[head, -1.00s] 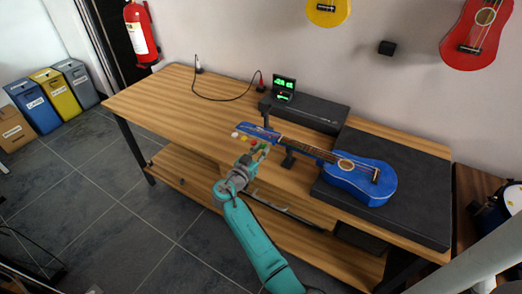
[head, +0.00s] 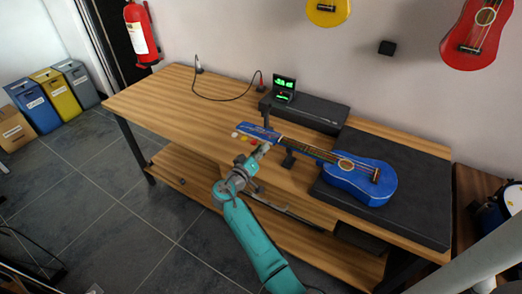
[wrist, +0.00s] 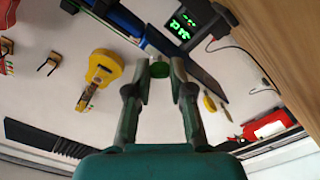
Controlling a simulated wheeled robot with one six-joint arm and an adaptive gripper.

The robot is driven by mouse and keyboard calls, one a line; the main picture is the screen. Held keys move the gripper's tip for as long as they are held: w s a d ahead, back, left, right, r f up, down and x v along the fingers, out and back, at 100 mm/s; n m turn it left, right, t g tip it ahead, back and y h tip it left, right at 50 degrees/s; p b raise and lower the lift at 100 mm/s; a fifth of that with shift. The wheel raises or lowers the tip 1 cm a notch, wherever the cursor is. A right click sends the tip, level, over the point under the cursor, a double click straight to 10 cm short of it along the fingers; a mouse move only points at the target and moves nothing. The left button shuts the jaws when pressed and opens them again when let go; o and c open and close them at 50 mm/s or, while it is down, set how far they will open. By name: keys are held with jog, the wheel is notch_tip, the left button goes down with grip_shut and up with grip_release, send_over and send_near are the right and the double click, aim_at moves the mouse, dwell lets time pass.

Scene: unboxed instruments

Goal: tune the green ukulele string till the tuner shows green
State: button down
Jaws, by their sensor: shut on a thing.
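The blue ukulele (head: 345,181) lies face up with its body at the right of the bench and its neck pointing left. Its headstock (head: 256,131) has coloured tuning knobs along the near side. My gripper (head: 264,148) reaches the near side of the headstock, its fingers hiding part of it. In the wrist view the green knob (wrist: 159,70) sits between the two fingertips of my gripper (wrist: 160,66), which is shut on it. The tuner (head: 284,87) stands behind the neck with green marks lit; its screen (wrist: 186,23) also shows in the wrist view, too tilted to read surely.
A dark stand (head: 289,158) is beside the neck. A long black case (head: 318,112) lies behind it and a dark mat (head: 400,165) is under the body. The left of the wooden bench (head: 160,92) is mostly clear, with a cable (head: 225,98) at the back.

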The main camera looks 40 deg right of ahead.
jog(key=shift+n, duration=3.6)
jog(key=c, duration=1.3)
grip_release()
jog(key=v, duration=1.2)
